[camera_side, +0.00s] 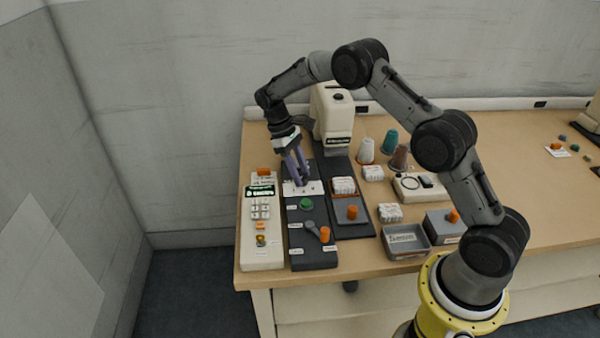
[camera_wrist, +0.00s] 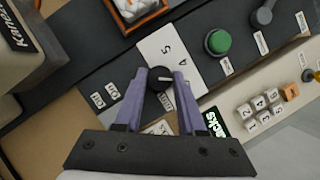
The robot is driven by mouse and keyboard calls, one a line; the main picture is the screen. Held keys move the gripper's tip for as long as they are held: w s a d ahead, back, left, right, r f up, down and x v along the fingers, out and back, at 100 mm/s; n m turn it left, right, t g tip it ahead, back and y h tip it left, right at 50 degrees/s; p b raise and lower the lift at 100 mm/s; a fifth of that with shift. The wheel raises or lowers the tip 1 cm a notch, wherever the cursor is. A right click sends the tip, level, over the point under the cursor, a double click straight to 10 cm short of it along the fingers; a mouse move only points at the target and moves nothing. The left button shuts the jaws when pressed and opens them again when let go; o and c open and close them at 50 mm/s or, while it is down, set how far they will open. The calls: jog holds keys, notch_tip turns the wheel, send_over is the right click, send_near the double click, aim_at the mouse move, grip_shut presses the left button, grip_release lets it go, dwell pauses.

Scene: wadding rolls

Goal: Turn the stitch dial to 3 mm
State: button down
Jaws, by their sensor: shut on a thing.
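The stitch dial (camera_wrist: 157,80) is a small dark knob with a pale mark, on a white numbered plate (camera_wrist: 166,44) on a dark control panel (camera_side: 312,258). In the wrist view the figures 5 and 4 show on the plate; other figures are hidden or too small to read. My gripper (camera_wrist: 159,84) has purple fingers, one on each side of the dial, and is shut on it. In the side view my gripper (camera_side: 301,184) reaches down to the white plate, and its fingers hide the dial. I cannot tell which figure the dial's mark points at.
A green button (camera_wrist: 217,42) sits close beside the plate. A grey lever (camera_side: 311,227) and an orange knob (camera_side: 325,234) are further along the panel. A cream keypad box (camera_side: 261,240) stands to the left, and a sewing machine (camera_side: 333,118) stands behind.

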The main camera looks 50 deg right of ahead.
jog(key=shift+r+m+y, duration=0.1)
jog(key=shift+m+y, duration=0.3)
jog(key=shift+m, duration=0.4)
jog(key=c, duration=0.5)
grip_release()
jog(key=v, duration=1.3)
jog(key=shift+r, duration=0.35)
jog(key=shift+w+d, duration=0.1)
